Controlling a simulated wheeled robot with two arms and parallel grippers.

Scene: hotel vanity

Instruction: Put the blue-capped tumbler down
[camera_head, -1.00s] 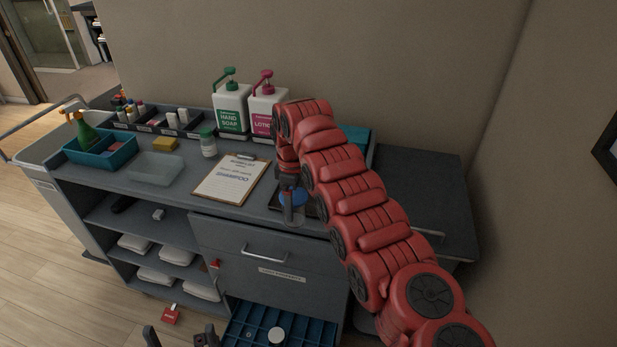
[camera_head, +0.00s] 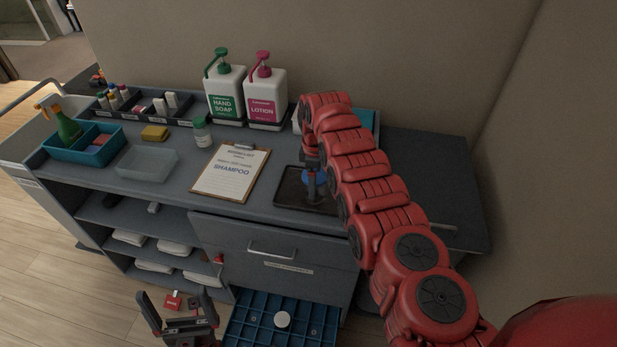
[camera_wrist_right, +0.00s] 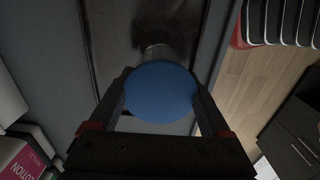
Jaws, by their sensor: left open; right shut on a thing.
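The blue-capped tumbler (camera_head: 314,178) is in my right gripper (camera_head: 315,182), over the dark tray (camera_head: 285,197) right of the clipboard. In the right wrist view its round blue cap (camera_wrist_right: 161,92) sits between the two fingers of my right gripper (camera_wrist_right: 163,98), and a bit of clear body shows beyond it. I cannot tell whether its base touches the tray; the arm and fingers hide part of it. My left gripper (camera_head: 178,312) is open and empty, low in front of the cart near the open blue drawer.
A clipboard (camera_head: 230,172) reading SHAMPOO lies left of the tray. Hand soap (camera_head: 226,95) and lotion (camera_head: 264,97) pump bottles stand behind. A small capped bottle (camera_head: 202,133), a clear bin (camera_head: 147,164) and a blue caddy (camera_head: 84,151) are further left. A blue gridded drawer (camera_head: 262,325) is open below.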

